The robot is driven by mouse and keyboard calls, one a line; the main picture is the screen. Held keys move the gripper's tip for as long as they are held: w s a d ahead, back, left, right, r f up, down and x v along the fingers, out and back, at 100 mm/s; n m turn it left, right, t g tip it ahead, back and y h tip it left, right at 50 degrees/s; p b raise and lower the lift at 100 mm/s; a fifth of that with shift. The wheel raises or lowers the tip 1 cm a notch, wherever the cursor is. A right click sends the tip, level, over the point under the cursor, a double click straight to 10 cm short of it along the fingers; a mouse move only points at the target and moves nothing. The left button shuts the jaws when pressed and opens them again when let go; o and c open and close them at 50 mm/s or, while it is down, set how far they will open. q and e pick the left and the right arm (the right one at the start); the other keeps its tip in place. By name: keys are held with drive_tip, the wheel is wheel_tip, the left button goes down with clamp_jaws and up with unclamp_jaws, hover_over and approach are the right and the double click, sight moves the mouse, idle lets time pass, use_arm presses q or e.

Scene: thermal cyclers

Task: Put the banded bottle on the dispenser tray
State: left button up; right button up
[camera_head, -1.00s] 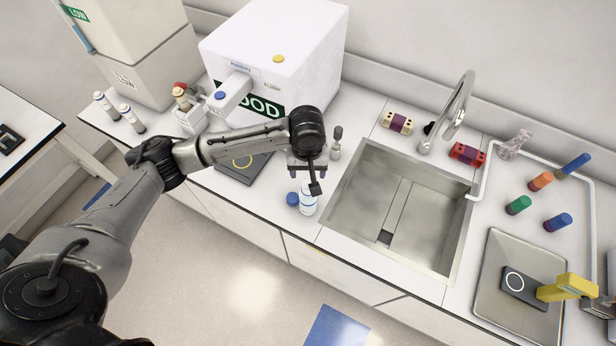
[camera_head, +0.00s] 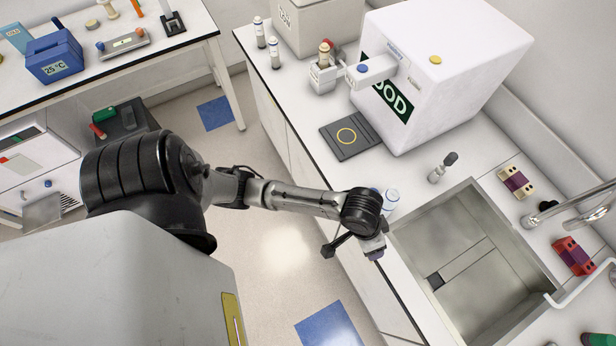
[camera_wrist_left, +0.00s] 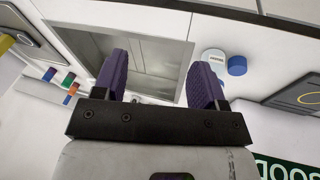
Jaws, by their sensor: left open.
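A white bottle with a blue-marked label (camera_head: 391,198) stands on the counter left of the sink; it also shows in the left wrist view (camera_wrist_left: 213,57). A blue cap or bottle (camera_wrist_left: 237,65) is beside it, mostly hidden behind my wrist in the head view. I cannot tell for certain which bottle is the banded one. My left gripper (camera_head: 374,252) is open, with purple fingers and nothing between them in the left wrist view (camera_wrist_left: 158,78). It is near the counter's front edge, apart from the bottle. A dark square plate with a yellow ring (camera_head: 337,143), possibly the tray, lies before the white machine.
The white machine (camera_head: 460,50) has a spout arm. Capped bottles (camera_head: 274,53) stand at the back left. The sink (camera_head: 470,250), a small grey-topped item (camera_head: 440,168) and tube racks (camera_head: 516,182) are to the right.

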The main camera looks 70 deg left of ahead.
use_arm(q)
drive_tip(key=shift+m+t, duration=0.5)
drive_tip(key=s, duration=0.2)
drive_tip(key=s+f, duration=0.1)
drive_tip(key=s, duration=0.2)
drive_tip(key=shift+s+a+f, duration=0.2)
drive_tip(key=shift+s+a, duration=0.1)
drive_tip(key=shift+s, duration=0.1)
drive_tip(key=shift+o, duration=0.8)
drive_tip(key=s+a+m+y, duration=0.1)
drive_tip(key=s+a, duration=0.3)
drive_tip(key=s, duration=0.4)
drive_tip(key=shift+a+f+y, duration=0.2)
drive_tip(key=shift+a+y, duration=0.2)
drive_tip(key=shift+y, duration=0.2)
drive_tip(key=o, duration=0.3)
drive_tip(key=shift+s+a, duration=0.15)
drive_tip(key=shift+a, duration=0.05)
